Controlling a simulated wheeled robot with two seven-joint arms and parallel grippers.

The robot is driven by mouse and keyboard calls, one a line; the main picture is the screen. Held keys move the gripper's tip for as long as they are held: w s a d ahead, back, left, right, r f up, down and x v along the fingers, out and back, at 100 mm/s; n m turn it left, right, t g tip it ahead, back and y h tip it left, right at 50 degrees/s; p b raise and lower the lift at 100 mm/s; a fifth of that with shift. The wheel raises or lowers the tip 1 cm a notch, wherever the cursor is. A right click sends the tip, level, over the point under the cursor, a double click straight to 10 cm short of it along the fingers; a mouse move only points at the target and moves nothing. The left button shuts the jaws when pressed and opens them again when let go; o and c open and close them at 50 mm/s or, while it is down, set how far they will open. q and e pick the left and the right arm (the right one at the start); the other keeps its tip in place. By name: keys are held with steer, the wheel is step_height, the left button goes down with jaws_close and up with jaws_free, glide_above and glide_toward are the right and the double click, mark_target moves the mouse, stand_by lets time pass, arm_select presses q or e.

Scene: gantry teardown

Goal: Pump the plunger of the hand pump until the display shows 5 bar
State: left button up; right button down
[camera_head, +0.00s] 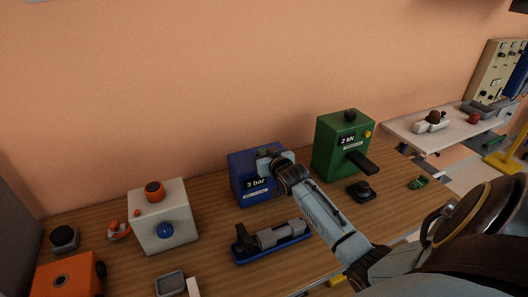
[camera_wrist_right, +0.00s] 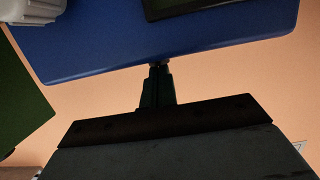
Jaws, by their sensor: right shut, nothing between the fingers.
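The hand pump looks to be the blue box (camera_head: 243,168) in the middle of the bench, with a display (camera_head: 256,183) reading "3 bar". My right gripper (camera_head: 265,157) is at the top of this box, shut, with nothing between its fingers. The plunger cannot be made out; the gripper and wrist cover part of the box top. In the right wrist view the shut fingers (camera_wrist_right: 158,72) point at the edge of the blue box (camera_wrist_right: 110,48); I cannot tell whether they touch. My left gripper is not in view.
A green box (camera_head: 332,157) reading "2 kN" stands right of the pump, with a dark lever. A vise-like tool on a blue base (camera_head: 266,251) lies in front. A white box (camera_head: 148,220) with an orange knob stands left. Bare wood shows between them.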

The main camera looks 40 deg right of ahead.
steer(key=shift+s+a+f, duration=0.1)
steer(key=shift+s+f, duration=0.1)
steer(key=shift+f, duration=0.35)
steer(key=shift+r+p, duration=0.4)
steer(key=shift+p, duration=0.15)
steer(key=r+p, duration=0.3)
steer(key=r, duration=0.1)
steer(key=shift+s+r+p, duration=0.2)
steer(key=shift+p, duration=0.1)
steer(key=v, duration=0.9)
steer(key=shift+s+r, duration=0.1)
steer(key=shift+r, duration=0.05)
